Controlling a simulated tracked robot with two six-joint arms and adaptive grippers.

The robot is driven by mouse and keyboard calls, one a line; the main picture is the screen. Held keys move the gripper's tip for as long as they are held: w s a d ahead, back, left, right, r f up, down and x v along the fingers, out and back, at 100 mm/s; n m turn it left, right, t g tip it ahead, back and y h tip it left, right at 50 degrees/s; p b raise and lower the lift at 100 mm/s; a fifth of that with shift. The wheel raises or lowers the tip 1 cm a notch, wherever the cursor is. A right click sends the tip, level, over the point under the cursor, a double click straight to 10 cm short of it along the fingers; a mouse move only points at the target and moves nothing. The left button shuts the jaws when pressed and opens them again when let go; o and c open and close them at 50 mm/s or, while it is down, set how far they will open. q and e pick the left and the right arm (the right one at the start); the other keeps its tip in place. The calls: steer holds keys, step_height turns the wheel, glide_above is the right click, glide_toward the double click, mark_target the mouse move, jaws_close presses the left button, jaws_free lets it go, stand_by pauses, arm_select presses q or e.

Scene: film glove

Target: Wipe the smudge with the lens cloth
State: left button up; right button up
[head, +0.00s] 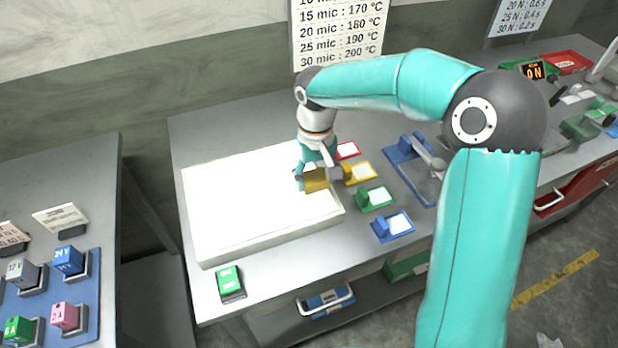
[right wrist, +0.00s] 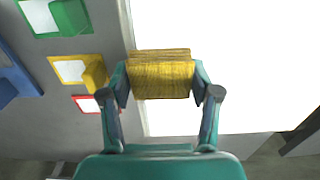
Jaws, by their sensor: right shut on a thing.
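My right gripper (head: 317,176) is shut on a mustard-yellow ribbed pad (head: 315,181), which looks like the folded lens cloth. In the right wrist view the pad (right wrist: 160,74) is squeezed between the two fingers of the right gripper (right wrist: 161,82). The gripper points down near the right edge of a bright white panel (head: 240,205) on the table. In the right wrist view the pad overlaps the edge of this white panel (right wrist: 235,60); whether it touches the surface I cannot tell. No smudge can be made out on the panel. My left gripper is not in view.
Right of the panel stand small coloured trays: red (head: 347,151), yellow (head: 359,173), green (head: 375,198) and blue (head: 393,227); some hold blocks. A green device (head: 230,283) lies before the panel. A side table (head: 95,165) at left holds coloured blocks.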

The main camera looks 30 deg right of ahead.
step_height(320, 180, up, 7)
steer(key=p, duration=0.4)
steer(key=shift+r, duration=0.15)
steer(key=shift+w+a, duration=0.1)
stand_by(0.4)
